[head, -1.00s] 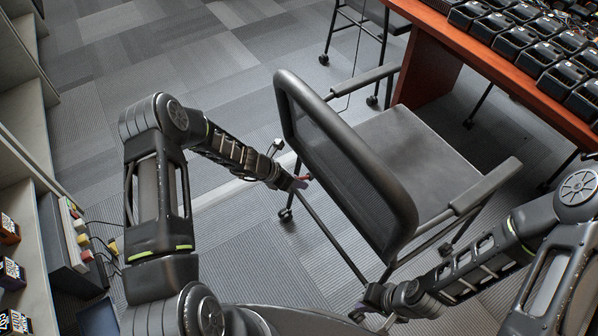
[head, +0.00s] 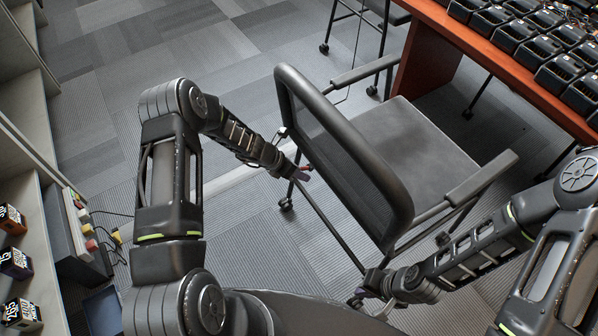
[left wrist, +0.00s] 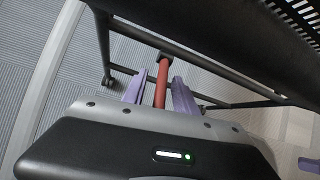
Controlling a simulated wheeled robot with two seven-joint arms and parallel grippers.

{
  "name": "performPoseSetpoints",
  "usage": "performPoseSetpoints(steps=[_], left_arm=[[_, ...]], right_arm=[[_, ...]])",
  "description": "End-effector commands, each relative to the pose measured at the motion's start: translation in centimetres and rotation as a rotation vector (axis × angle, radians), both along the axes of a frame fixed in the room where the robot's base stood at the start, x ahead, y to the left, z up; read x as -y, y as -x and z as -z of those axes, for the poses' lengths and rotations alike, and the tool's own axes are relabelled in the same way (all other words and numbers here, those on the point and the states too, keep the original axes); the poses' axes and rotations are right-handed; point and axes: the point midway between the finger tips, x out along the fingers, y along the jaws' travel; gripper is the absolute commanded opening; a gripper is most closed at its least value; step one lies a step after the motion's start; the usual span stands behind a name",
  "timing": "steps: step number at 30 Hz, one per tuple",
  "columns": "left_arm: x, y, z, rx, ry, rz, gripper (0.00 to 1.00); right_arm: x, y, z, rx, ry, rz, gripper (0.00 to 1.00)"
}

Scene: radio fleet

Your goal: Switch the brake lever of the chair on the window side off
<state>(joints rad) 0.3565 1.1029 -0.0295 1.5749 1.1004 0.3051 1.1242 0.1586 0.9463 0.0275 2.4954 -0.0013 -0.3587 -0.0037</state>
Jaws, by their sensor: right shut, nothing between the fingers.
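The black office chair (head: 400,150) stands in front of me with its mesh back toward me. Its red brake lever (head: 306,168) is at the chair's left side, low by the frame. In the left wrist view the red lever (left wrist: 161,85) lies between the purple fingers of my left gripper (left wrist: 158,92), with narrow gaps on both sides. My left gripper (head: 298,174) is open around the lever at the chair's left side. My right gripper (head: 367,288) is shut and empty by the chair's lower near frame; its fingertips are hard to make out.
A wooden table (head: 480,60) with rows of black radios (head: 560,75) stands at the upper right. Another chair (head: 375,25) is beyond. Shelves (head: 30,150) and a device with coloured buttons (head: 75,240) line the left. Carpet floor is clear at the upper left.

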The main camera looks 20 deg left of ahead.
Motion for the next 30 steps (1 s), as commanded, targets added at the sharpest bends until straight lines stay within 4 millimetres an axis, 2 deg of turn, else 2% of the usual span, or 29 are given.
performPoseSetpoints(steps=[8,21,30], left_arm=[[-0.2,0.1,-0.4,0.0,0.0,0.0,0.34],[-2.9,2.4,-5.6,0.001,-0.002,0.0,0.34],[-3.3,2.9,-6.4,0.0,0.001,0.001,0.34]], right_arm=[[0.0,0.0,-0.1,0.0,0.0,0.0,0.0],[0.0,0.0,-0.9,0.0,0.0,0.0,0.0],[0.0,0.0,-1.0,0.0,0.0,0.0,0.0]])
